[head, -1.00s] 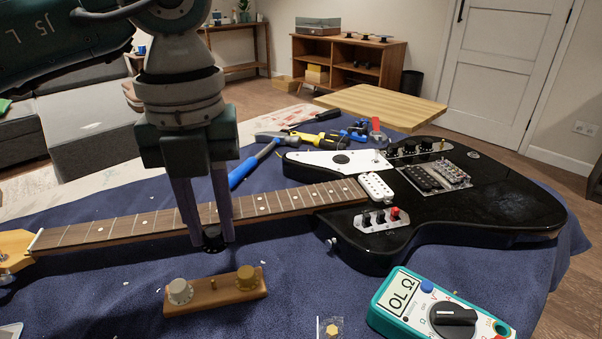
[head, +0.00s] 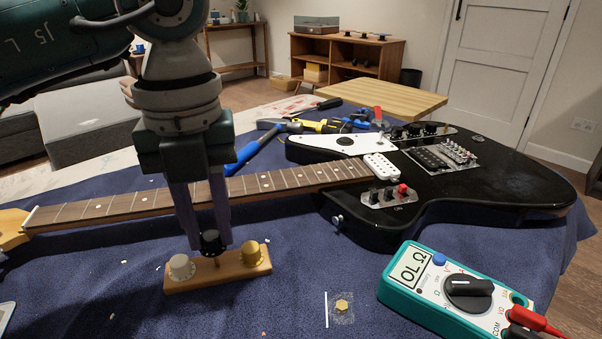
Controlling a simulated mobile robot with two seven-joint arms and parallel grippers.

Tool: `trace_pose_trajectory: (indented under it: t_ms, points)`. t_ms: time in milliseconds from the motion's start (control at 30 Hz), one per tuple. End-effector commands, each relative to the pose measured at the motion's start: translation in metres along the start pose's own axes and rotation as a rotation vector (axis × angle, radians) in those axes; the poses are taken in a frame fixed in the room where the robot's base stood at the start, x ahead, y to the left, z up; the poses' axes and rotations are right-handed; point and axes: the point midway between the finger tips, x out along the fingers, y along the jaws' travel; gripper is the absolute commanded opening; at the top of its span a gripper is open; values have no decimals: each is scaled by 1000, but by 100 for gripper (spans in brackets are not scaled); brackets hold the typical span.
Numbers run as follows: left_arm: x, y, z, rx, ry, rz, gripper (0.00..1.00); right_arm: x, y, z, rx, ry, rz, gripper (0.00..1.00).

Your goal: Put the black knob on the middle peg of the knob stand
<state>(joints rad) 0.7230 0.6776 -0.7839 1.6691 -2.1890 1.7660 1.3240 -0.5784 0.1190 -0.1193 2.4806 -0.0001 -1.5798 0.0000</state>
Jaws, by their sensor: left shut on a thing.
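The knob stand (head: 205,284) is a small wooden block on the blue cloth. A white knob (head: 181,267) sits on its left end and a gold knob (head: 249,252) on its right end. My left gripper (head: 209,246) points down over the middle of the stand, shut on the black knob (head: 211,242). The black knob is between the white and gold knobs, at about the height of their tops. The middle peg below it is mostly hidden; I cannot tell whether the knob touches it. My right gripper is not in view.
The guitar neck (head: 120,202) runs just behind the stand, and the black guitar body (head: 480,195) lies to the right. A teal multimeter (head: 440,290) is at the front right. A gold hex part (head: 342,307) lies on the cloth. Tools, including a blue-handled hammer (head: 250,150), lie behind the neck.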

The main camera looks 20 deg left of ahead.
Motion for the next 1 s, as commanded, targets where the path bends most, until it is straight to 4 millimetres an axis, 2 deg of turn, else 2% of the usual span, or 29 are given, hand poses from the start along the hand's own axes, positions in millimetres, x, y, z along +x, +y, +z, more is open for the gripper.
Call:
trace_pose_trajectory:
  t_ms: [1000]
  points:
    - [9,0,0,0,0,0,0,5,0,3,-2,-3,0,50]
